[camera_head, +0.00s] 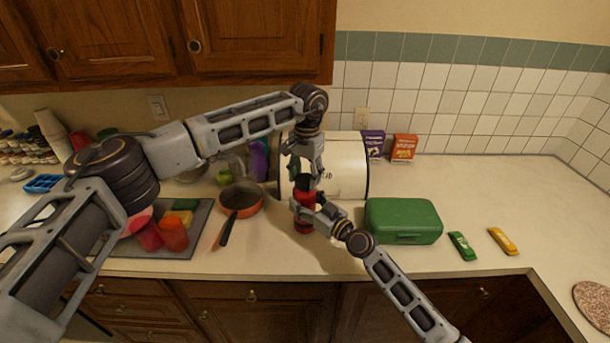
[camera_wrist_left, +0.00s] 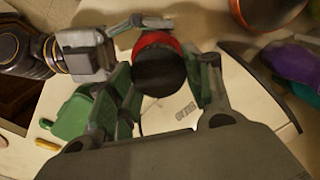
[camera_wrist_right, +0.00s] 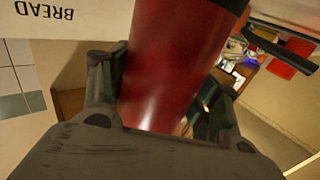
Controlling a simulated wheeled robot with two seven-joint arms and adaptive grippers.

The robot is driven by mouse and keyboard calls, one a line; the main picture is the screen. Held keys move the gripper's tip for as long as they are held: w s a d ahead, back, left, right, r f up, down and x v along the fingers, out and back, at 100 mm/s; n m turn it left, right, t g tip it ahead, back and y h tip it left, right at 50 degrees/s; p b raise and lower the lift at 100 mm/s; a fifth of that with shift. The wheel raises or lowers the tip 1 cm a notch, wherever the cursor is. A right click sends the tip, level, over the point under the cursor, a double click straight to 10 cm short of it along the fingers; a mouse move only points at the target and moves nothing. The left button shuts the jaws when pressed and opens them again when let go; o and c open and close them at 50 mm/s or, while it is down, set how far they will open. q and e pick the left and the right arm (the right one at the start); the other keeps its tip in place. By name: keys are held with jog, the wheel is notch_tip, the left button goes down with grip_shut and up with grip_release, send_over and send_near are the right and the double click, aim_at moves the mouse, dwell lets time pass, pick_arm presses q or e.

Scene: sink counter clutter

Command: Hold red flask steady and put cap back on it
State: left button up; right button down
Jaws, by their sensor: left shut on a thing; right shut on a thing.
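The red flask (camera_head: 304,222) stands upright on the counter in front of the bread bin, and its body fills the middle of the right wrist view (camera_wrist_right: 175,65). My right gripper (camera_head: 318,212) is shut on its body from the right. The dark cap (camera_wrist_left: 160,72) is at the flask's top, between the fingers of my left gripper (camera_head: 304,172), which points down from above and is shut on it. In the left wrist view the flask's red rim (camera_wrist_left: 157,40) shows right behind the cap. I cannot tell whether the cap is fully seated.
The white bread bin (camera_head: 347,170) stands close behind the flask. A green case (camera_head: 403,220) is to the right, with a green item (camera_head: 462,246) and a yellow item (camera_head: 502,241) beyond. An orange pan (camera_head: 243,199) and the sink (camera_head: 120,245) with cups lie left.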

pick_arm(q)
jog(key=shift+m, duration=0.5)
jog(key=o, duration=0.8)
jog(key=shift+c, duration=0.2)
jog(key=shift+r, duration=0.1)
jog(key=shift+r, duration=2.2)
jog(key=shift+f, duration=0.1)
jog(key=shift+c, duration=0.4)
